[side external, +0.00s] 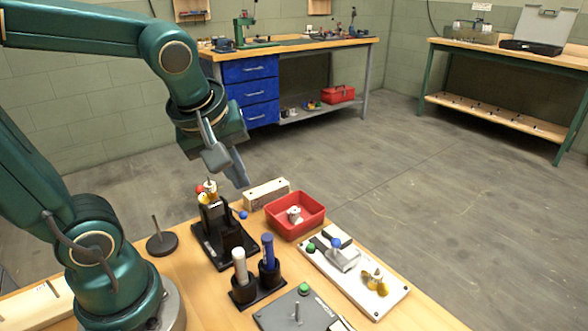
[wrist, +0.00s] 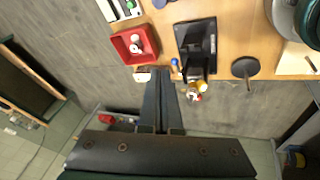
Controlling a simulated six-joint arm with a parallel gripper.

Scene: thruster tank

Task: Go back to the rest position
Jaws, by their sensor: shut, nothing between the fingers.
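My gripper (side external: 238,176) is shut and empty. It hangs in the air above the back edge of the wooden table, over the black stand (side external: 228,246). In the wrist view my gripper (wrist: 161,80) shows its two fingers together, with nothing between them. The black stand also shows in the wrist view (wrist: 197,36), just right of the fingertips, with small red, white and yellow parts at its end.
A red bin (side external: 296,225) with a white part inside stands at the table's back. A white board (side external: 390,298) with yellow parts, a holder (side external: 257,293) with white and blue cylinders, and a round dark base with a rod (side external: 161,243) stand on the table. The air around my gripper looks clear.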

